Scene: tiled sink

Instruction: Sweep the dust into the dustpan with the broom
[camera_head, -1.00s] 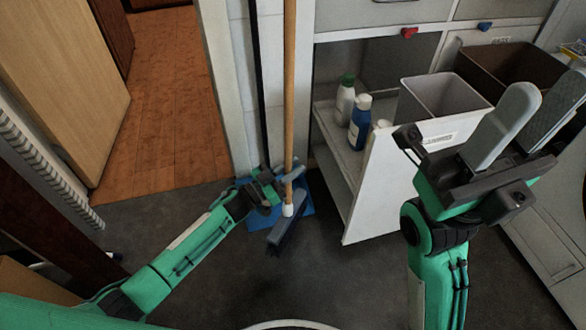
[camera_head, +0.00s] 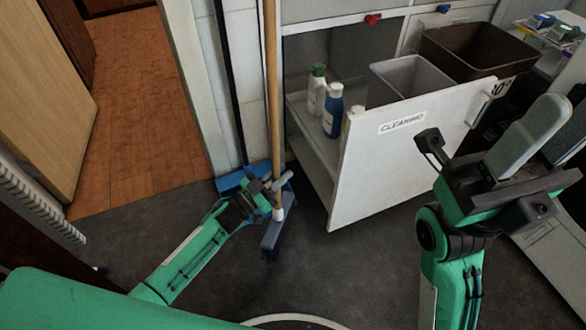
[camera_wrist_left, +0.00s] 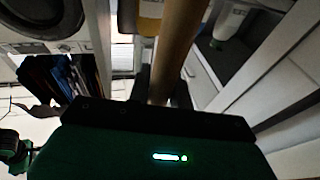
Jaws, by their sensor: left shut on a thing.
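The broom has a long wooden handle (camera_head: 272,85) and a blue-grey head (camera_head: 271,236) low over the dark floor. Its handle stands nearly upright. My left gripper (camera_head: 279,183) is shut on the handle just above the head. In the left wrist view the handle (camera_wrist_left: 178,45) runs up from between the fingers. A blue flat piece, seemingly the dustpan (camera_head: 229,182), lies behind the gripper against the wall base, partly hidden. I cannot make out any dust. My right gripper (camera_head: 548,135) is raised at the right, its fingers apart and empty.
A pulled-out drawer with a white front marked CLEANING (camera_head: 375,165) stands right of the broom, holding bottles (camera_head: 332,112) and a grey bin (camera_head: 408,85). A brown bin (camera_head: 475,50) is behind. A doorway with wooden floor (camera_head: 135,110) opens at left. Dark floor in front is clear.

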